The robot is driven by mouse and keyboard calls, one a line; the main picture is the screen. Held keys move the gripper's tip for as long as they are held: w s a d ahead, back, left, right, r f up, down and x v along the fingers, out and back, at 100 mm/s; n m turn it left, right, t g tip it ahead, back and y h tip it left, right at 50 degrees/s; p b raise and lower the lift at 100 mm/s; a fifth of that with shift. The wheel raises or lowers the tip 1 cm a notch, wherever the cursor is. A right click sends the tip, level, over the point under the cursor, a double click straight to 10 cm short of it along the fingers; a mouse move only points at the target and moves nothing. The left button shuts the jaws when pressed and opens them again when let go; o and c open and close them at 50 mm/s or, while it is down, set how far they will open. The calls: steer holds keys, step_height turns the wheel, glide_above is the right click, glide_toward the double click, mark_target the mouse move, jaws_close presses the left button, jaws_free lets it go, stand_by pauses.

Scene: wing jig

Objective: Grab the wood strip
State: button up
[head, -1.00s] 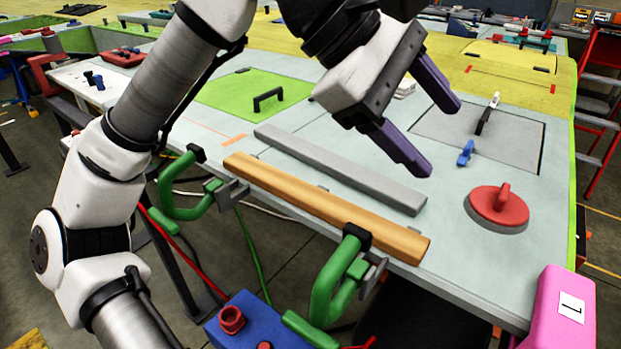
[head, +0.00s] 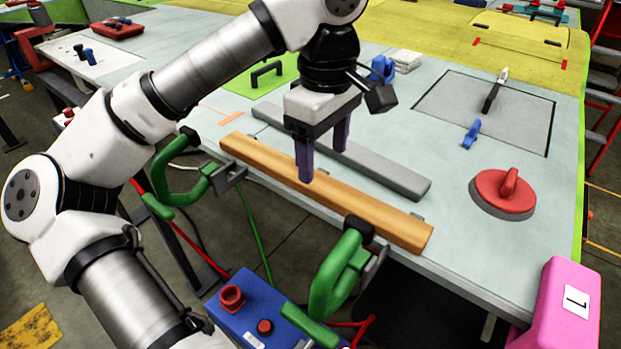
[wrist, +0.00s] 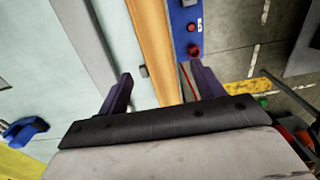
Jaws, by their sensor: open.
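The wood strip (head: 375,217) is a long orange-brown bar lying along the front edge of the pale table. In the wrist view the wood strip (wrist: 152,40) runs up the picture between the two fingers. My gripper (head: 323,162) points down over the strip, with its purple fingers apart. In the head view one finger is in front of the strip and the other is behind it. In the wrist view my gripper (wrist: 163,82) is open and empty, and the strip appears nearer the right finger. I cannot tell the exact height above it.
A grey bar (head: 385,172) lies behind the strip. Green clamps (head: 333,280) hold the table's front edge at either end of the strip. A red suction cup (head: 503,192) stands to the right. A blue box (head: 250,310) with red buttons sits below the edge.

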mark_target(323, 183)
steer(key=shift+w+f+p, duration=0.1)
steer(key=shift+f+p, duration=0.9)
steer(key=shift+f, duration=1.9)
steer(key=shift+c, duration=0.2)
steer(key=c, duration=1.2)
steer(key=shift+o, duration=0.2)
steer(key=shift+r, duration=0.1)
